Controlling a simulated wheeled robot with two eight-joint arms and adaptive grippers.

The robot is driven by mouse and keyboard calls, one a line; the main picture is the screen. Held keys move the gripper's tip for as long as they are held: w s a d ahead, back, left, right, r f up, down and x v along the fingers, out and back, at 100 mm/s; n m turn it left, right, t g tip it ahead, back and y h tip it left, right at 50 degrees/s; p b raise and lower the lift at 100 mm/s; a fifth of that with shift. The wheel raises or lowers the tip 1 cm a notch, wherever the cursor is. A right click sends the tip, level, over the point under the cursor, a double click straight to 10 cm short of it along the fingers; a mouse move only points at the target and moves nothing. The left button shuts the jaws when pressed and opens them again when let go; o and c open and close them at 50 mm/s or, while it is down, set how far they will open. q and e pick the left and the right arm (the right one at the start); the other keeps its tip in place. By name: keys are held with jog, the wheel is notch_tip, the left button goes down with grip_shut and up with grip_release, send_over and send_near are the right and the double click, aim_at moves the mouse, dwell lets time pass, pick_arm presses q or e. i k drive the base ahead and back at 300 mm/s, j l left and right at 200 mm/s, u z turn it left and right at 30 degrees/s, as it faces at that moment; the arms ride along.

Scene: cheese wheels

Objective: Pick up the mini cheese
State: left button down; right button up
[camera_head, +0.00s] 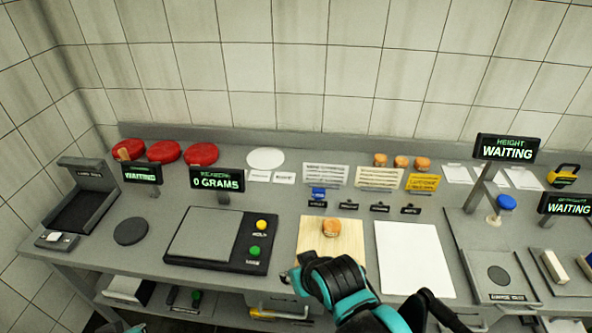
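A small orange-brown mini cheese (331,228) sits on the light wooden board (312,248) in the middle of the table. Several similar small cheeses (401,162) stand in a row at the back. My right gripper (325,277), black and teal, is in front of the board's near edge, on the near side of the mini cheese. No contact between them shows. Its fingertips are hidden or unclear, so I cannot tell whether it is open. Only a bit of teal at the bottom left edge shows of my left arm; its gripper is not in view.
A scale (203,235) with a reading of 0 grams is left of the board. A white sheet (413,258) lies right of it. Red cheese wheels (163,151) stand at the back left. A height gauge (503,148) and blocks (554,266) are at the right.

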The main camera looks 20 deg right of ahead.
aim_at(331, 227)
jog(key=z, duration=1.2)
